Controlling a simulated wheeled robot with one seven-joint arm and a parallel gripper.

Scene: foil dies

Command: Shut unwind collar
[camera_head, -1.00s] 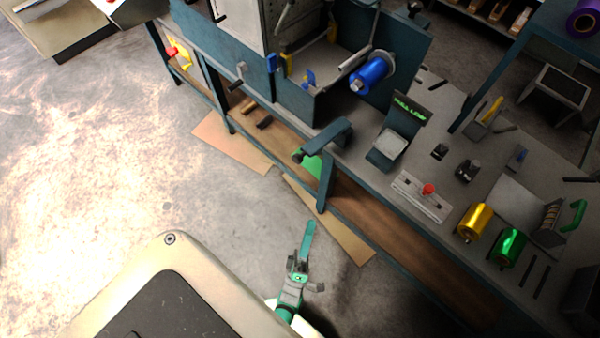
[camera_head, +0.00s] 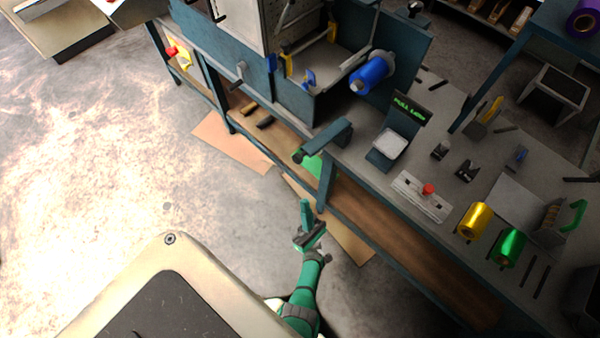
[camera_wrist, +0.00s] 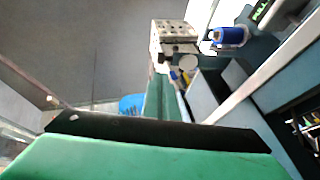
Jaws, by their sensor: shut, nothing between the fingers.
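The blue foil roll (camera_head: 370,75) sits on the unwind shaft on the machine's side panel. A small grey collar (camera_head: 356,86) shows at the roll's near end; I cannot tell whether it is open or shut. In the wrist view the blue roll (camera_wrist: 231,37) is at the upper right, with a pale end piece (camera_wrist: 207,48) at its left. My gripper (camera_head: 305,208) is shut and empty, in front of the bench and well apart from the roll. Its green fingers (camera_wrist: 160,90) also show in the wrist view, below and left of the roll.
The bench (camera_head: 405,260) runs diagonally along the right. On it are a PULL LOW display (camera_head: 408,108), a gold roll (camera_head: 474,220), a green roll (camera_head: 509,246) and a red-knobbed fixture (camera_head: 421,197). A bracket arm (camera_head: 325,140) juts from its front edge.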

